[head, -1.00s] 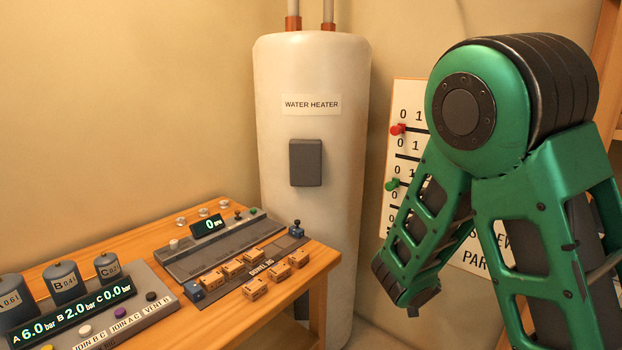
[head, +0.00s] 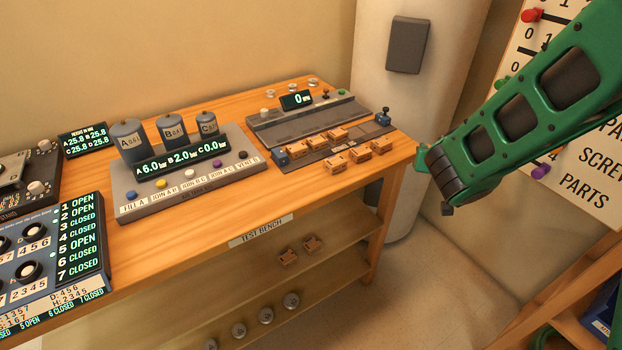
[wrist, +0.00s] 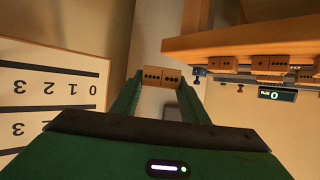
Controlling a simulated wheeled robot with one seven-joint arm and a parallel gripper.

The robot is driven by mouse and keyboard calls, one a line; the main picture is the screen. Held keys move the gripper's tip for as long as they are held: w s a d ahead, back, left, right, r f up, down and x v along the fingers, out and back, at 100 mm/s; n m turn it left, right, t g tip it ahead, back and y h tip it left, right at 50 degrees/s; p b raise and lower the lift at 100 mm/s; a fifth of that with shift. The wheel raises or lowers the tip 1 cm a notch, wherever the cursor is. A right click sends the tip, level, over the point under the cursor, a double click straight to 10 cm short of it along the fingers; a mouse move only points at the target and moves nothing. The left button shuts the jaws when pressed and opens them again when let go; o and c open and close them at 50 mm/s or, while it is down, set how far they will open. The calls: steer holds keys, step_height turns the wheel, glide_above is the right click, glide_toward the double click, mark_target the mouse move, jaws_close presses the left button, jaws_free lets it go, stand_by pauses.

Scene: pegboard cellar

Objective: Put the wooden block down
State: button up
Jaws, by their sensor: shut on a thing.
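My gripper (wrist: 159,84) is shut on a small wooden block (wrist: 170,76) in the wrist view. The block sits between the two green fingertips, and its near face shows rows of dark dots. In the head view my green arm reaches in from the upper right, and its end hangs in the air just right of the bench's right end. The held block cannot be made out in the head view. Several similar wooden blocks (head: 334,163) stand in rows on a dark strip at the right end of the wooden test bench (head: 240,205).
A grey rig with three cylinders (head: 185,187) and a panel of dials (head: 45,255) take up the bench's left and middle. Bare wood lies along its front edge. The water heater (head: 398,110) stands behind the right end.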

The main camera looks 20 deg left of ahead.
steer(key=s+a+n+y, duration=0.1)
steer(key=s+a, duration=0.1)
steer(key=a, duration=0.4)
steer(key=s+a+r+n+y, duration=0.1)
steer(key=s+a+n+y, duration=0.1)
steer(key=a, duration=0.4)
steer(key=s+a+r+n+g+y, duration=0.1)
steer(key=s+a, duration=0.3)
steer(key=a, duration=0.2)
steer(key=shift+a+r+y, duration=0.2)
steer(key=shift+a+y, duration=0.1)
steer(key=s+a+r+n+g+y, duration=0.1)
steer(key=s+a+r+n+y, duration=0.1)
steer(key=s+a, duration=0.5)
steer(key=s+a+r+n+g+y, duration=0.2)
steer(key=s+a+n, duration=0.1)
steer(key=s+a, duration=0.5)
steer(key=shift+a+y, duration=0.3)
steer(key=shift+a, duration=0.25)
glide_above(310, 181)
step_height(310, 181, down, 7)
steer(key=shift+f, duration=1.9)
steer(key=shift+f, duration=0.1)
steer(key=o, duration=1)
steer(key=shift+o, duration=0.2)
steer(key=shift+f, duration=0.1)
